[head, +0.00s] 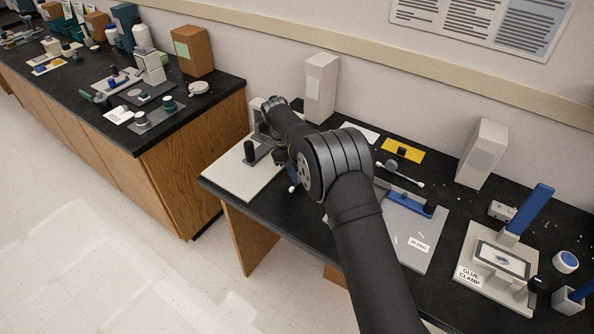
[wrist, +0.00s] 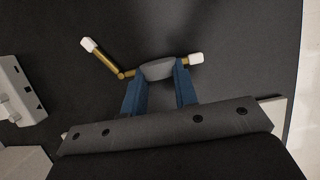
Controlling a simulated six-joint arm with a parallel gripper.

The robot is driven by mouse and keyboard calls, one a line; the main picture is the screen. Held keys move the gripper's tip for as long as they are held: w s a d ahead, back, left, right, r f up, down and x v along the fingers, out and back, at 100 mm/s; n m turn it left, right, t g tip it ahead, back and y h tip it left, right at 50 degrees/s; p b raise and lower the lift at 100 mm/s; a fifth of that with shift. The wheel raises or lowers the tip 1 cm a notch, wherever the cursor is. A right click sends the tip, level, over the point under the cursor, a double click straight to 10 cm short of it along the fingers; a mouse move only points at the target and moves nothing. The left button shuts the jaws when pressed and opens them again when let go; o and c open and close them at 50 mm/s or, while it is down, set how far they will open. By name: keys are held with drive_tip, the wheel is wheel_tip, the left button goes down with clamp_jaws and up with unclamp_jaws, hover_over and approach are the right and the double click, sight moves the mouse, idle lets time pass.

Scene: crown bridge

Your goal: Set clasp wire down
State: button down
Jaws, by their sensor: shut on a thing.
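The clasp wire (wrist: 104,58) shows in the wrist view as a bent brass-coloured wire with white tips and a grey middle piece. My gripper (wrist: 158,74) has its two blue fingers shut on the grey middle piece. One wire arm reaches up to the left, and a short arm sticks out to the right. Below the wire is a dark surface; the gap to it is hard to judge. In the head view my arm hides most of the gripper and wire, near the left end of the dark bench.
A pale board (head: 243,178) with a black knob lies at the bench's left end, near my gripper. A grey plate (head: 413,259) and a glue clamp (head: 488,282) stand to the right. A tall pale block (head: 320,88) stands behind my arm. Bench edge lies close in front.

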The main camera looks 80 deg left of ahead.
drive_tip(key=c, duration=1.1)
unclamp_jaws()
drive_tip(key=shift+f, duration=0.1)
drive_tip(key=shift+c, duration=0.2)
drive_tip(key=v, duration=1.2)
